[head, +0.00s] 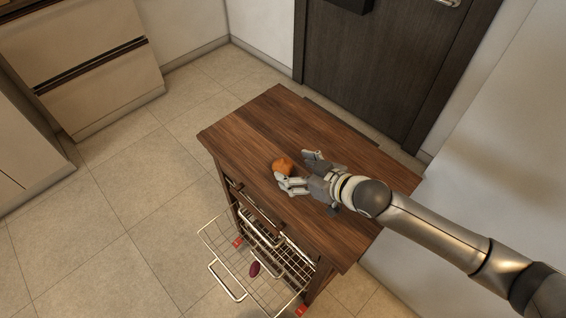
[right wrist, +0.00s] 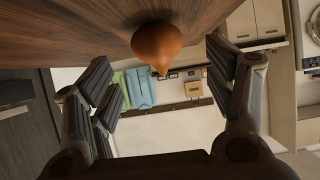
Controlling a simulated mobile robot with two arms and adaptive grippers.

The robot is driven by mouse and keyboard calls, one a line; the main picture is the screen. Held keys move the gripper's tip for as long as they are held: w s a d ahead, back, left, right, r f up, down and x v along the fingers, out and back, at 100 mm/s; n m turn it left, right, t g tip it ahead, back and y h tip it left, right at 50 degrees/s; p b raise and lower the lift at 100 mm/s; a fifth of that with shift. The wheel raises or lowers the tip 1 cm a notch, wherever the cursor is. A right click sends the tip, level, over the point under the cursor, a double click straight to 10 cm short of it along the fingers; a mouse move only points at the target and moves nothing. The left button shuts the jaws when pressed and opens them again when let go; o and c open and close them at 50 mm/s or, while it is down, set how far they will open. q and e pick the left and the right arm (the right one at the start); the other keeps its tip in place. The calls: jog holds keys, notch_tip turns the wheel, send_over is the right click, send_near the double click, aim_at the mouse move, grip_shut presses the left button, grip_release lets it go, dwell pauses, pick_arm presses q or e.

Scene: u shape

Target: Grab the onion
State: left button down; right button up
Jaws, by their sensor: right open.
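The onion (head: 283,167) is orange-brown and sits on the wooden top (head: 262,122) of a kitchen trolley. My right gripper (head: 296,170) is low over the top, just to the right of the onion, with its fingers pointing toward it. In the right wrist view the onion (right wrist: 157,46) shows between and beyond the two open fingers, with its pointed end facing down in the picture. The fingers look apart from it, and nothing is between the pads. My left gripper is not in view.
Wire baskets (head: 228,240) are pulled out at the trolley's front left, and a dark red item (head: 254,269) lies in one. A dark door (head: 375,60) stands behind, a white wall at right. Beige cabinets (head: 80,60) are at upper left. The trolley top's far left part is bare.

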aim_at(290, 166)
jog(key=shift+w+a+f, duration=0.15)
jog(key=shift+w+a, duration=0.15)
jog(key=p+x, duration=0.1)
jog(key=x, duration=0.2)
jog(key=shift+w+a, duration=0.15)
jog(key=shift+w, duration=0.15)
jog(key=shift+w+a+f, duration=0.35)
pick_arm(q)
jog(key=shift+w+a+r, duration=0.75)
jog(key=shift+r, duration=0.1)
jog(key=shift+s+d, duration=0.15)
pick_arm(e)
jog(key=c, duration=1.1)
